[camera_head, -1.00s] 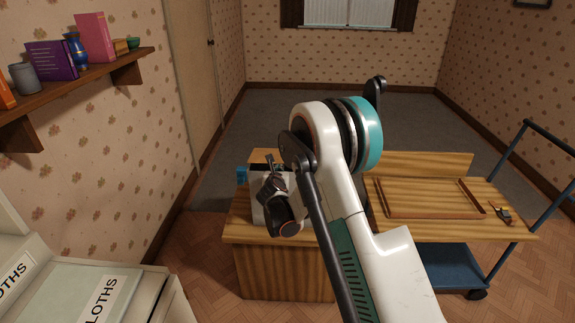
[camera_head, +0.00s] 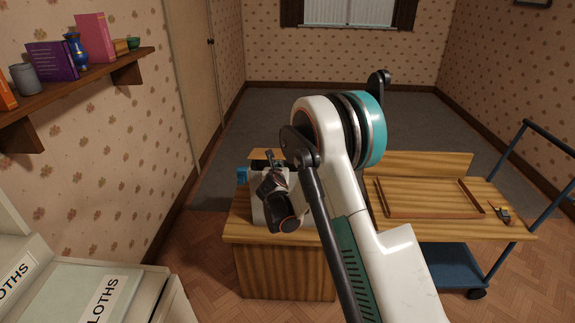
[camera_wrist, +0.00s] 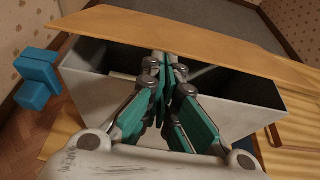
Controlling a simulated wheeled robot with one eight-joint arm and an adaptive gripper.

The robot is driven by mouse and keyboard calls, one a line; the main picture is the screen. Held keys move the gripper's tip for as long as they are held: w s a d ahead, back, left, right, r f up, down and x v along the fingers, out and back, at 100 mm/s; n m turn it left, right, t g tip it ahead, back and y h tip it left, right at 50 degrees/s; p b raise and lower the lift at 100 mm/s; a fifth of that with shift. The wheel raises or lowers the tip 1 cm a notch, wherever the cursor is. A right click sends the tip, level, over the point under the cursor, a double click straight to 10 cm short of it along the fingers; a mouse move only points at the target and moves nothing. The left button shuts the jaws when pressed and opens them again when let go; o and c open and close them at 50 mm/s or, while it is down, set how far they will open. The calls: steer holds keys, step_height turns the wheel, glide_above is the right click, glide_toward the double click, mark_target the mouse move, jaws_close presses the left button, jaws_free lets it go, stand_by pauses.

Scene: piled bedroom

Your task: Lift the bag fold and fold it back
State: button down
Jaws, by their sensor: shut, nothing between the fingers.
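A pale grey, open-topped box-like bag (camera_wrist: 95,82) fills the wrist view, with a dark interior. In the head view the bag (camera_head: 258,212) stands on the wooden table, partly hidden by my wrist. A flat tan panel (camera_wrist: 200,37) runs along the far side of its opening and overhangs it; I cannot tell whether it is joined to the bag. My gripper (camera_wrist: 166,62) is shut and empty, its teal-sided fingers together over the opening, near the panel's edge. Whether the tips touch the panel is unclear. In the head view my gripper (camera_head: 271,160) is small and partly hidden.
A blue block-like object (camera_wrist: 38,80) is left of the bag. The wooden table (camera_head: 285,270) bears the bag. At right, a blue cart (camera_head: 450,265) stands by a wooden top with a shallow frame (camera_head: 425,213). A wall shelf (camera_head: 75,85) is at left.

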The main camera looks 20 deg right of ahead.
steer(key=shift+r, duration=0.65)
steer(key=shift+r+p, duration=0.25)
steer(key=shift+p, duration=0.1)
stand_by(0.4)
steer(key=shift+w+r, duration=0.1)
steer(key=shift+r, duration=0.2)
steer(key=shift+w+d+r+p, duration=0.1)
steer(key=shift+w+r+p, duration=0.15)
steer(key=shift+r+p, duration=0.55)
steer(key=shift+w+d+r+p, duration=0.1)
steer(key=shift+w+r+p, duration=0.15)
steer(key=shift+r, duration=0.9)
steer(key=shift+s, duration=0.1)
steer(key=s, duration=0.2)
steer(key=s+a, duration=0.1)
steer(key=s+a+b, duration=0.1)
steer(key=s, duration=0.1)
steer(key=shift+s, duration=0.3)
stand_by(0.4)
